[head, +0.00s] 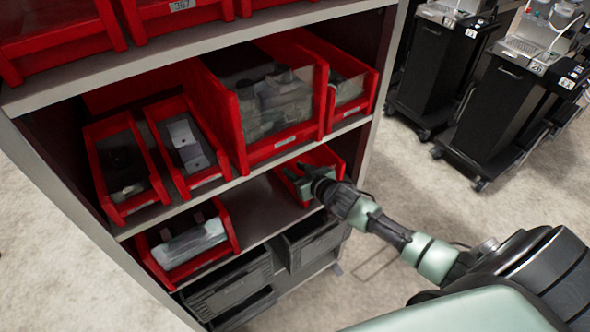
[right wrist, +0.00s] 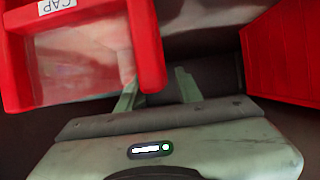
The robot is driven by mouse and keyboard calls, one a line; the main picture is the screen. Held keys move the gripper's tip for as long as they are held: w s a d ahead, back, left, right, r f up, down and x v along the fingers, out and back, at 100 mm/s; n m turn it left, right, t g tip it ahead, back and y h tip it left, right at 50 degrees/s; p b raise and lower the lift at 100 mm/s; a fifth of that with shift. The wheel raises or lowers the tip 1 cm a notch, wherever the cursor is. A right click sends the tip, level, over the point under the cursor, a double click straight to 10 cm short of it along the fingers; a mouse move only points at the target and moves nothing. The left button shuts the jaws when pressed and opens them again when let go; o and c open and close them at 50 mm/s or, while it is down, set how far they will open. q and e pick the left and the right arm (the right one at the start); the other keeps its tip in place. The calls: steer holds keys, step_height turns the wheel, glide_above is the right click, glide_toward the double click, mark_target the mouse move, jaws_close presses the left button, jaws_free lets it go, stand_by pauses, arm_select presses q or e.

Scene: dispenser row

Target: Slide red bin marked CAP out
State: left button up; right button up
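The red bin marked CAP (right wrist: 148,45) fills the upper left of the right wrist view, with a clear front panel and a white CAP label (right wrist: 57,5) that appears upside down. In the head view a red bin (head: 325,157) at the right end of the middle shelf seems to be the same one; its label is hidden there. My right gripper (head: 304,180) is at this bin's front left. In the wrist view its fingers (right wrist: 157,90) are apart, one on each side of the bin's red side wall; contact cannot be told. My left gripper is out of view.
Another red bin (head: 170,276) stands left on the same shelf, with bare shelf (head: 262,208) between. A large red bin (head: 237,125) and several others sit above. Dark bins (head: 232,287) are below. Black carts (head: 435,70) stand at right.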

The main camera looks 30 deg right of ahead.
steer(key=shift+w+f, duration=0.1)
steer(key=shift+w, duration=0.1)
jaws_close()
stand_by(1.4)
